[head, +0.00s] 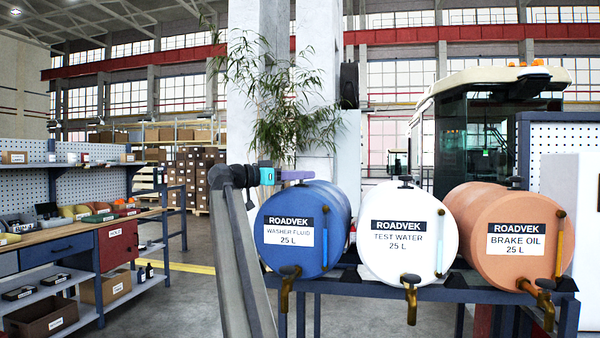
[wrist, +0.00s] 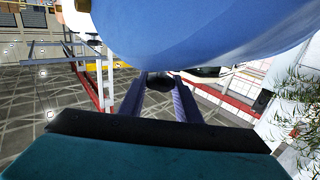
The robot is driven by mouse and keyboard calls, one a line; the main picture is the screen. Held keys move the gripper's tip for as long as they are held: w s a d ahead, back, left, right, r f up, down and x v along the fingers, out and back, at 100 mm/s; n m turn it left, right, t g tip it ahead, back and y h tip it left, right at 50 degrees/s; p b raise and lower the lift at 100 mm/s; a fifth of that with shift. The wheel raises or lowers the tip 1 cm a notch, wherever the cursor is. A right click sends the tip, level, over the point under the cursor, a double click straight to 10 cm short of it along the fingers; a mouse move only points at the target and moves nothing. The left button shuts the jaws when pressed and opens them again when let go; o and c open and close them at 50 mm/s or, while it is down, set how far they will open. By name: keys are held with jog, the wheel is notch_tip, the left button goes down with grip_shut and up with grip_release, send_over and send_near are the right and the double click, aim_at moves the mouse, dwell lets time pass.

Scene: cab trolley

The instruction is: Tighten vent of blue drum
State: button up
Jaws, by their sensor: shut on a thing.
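The blue drum (head: 330,215), labelled washer fluid, lies on its side at the left of the rack in the head view. It fills the top of the wrist view (wrist: 190,25). My gripper (head: 300,175) reaches in from the left at the top of the blue drum, its purple fingers level. In the wrist view my gripper (wrist: 160,88) has its two fingers on either side of the dark vent knob (wrist: 159,80), shut on it. How far the vent is turned cannot be seen.
The white test water drum (head: 385,235) and the orange brake oil drum (head: 480,225) lie to the right on the same dark rack (head: 445,307). A brass tap (head: 287,288) sticks out at the blue drum's front. A plant (head: 285,110) stands behind. A workbench (head: 75,235) is at left.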

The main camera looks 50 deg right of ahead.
jog(key=shift+s+d+m+g+y+p, duration=0.1)
jog(key=shift+m+g+y+p, duration=0.2)
jog(key=shift+m+g+p, duration=0.35)
jog(key=shift+f+g, duration=0.15)
jog(key=shift+g, duration=0.1)
jog(key=o, duration=1.1)
jog(key=shift+s+d, duration=0.1)
jog(key=shift+s, duration=0.05)
jog(key=shift+c, duration=0.2)
jog(key=shift+v, duration=0.75)
jog(key=p+v, duration=0.1)
jog(key=v, duration=1.1)
jog(key=shift+a, duration=0.25)
jog(key=shift+p, duration=0.3)
